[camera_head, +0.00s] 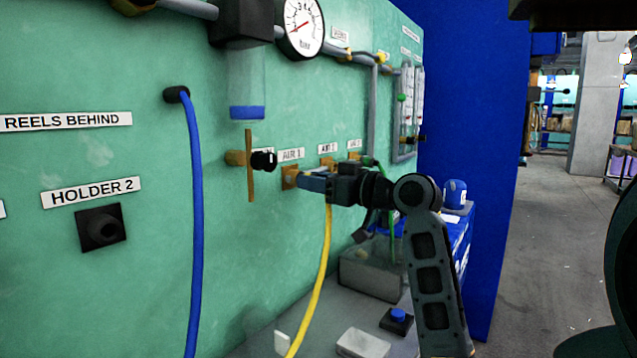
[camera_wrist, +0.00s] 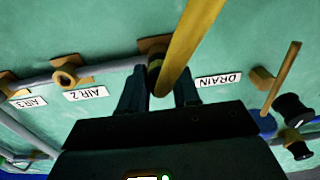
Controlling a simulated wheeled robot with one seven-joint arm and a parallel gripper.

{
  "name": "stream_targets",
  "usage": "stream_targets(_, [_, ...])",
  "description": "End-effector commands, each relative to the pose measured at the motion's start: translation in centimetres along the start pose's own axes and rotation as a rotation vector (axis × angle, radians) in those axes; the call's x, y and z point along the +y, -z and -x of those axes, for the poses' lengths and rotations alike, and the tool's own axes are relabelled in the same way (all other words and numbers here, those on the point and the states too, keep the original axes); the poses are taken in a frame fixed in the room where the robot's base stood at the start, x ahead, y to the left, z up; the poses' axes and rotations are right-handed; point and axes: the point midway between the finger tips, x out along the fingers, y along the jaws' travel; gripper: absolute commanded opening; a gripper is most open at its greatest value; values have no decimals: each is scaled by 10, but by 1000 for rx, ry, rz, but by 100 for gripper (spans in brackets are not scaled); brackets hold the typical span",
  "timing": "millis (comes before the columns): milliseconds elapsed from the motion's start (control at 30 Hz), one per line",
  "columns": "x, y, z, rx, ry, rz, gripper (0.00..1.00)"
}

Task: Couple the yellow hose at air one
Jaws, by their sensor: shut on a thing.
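The yellow hose (camera_head: 321,270) hangs down from my gripper (camera_head: 310,182) in a long curve towards the bench. In the wrist view the hose (camera_wrist: 190,45) crosses in front of the panel, and its end lies between the two fingers of my gripper (camera_wrist: 158,85). The gripper is shut on this hose end. The brass air one port (camera_head: 289,177) sits under the AIR 1 label (camera_head: 291,154), right at the fingertips. In the wrist view the port (camera_wrist: 150,47) is mostly behind the hose end. I cannot tell whether hose and port are joined.
The AIR 2 port (camera_wrist: 69,76) is close by on one side. A brass lever valve (camera_head: 250,165) with a black knob is on the other. A blue hose (camera_head: 194,220) hangs at left. A grey bin (camera_head: 370,272) stands on the bench below.

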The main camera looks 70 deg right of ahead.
Motion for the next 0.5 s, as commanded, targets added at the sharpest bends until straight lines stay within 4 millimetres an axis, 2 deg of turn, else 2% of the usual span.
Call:
stream_targets(133, [0, 0, -4, 1, 1, 0, 0])
stream_targets(167, [0, 0, -3, 1, 0, 0, 34])
stream_targets(433, [0, 0, -3, 0, 0, 0, 60])
stream_targets(500, [0, 0, -3, 0, 0, 0, 61])
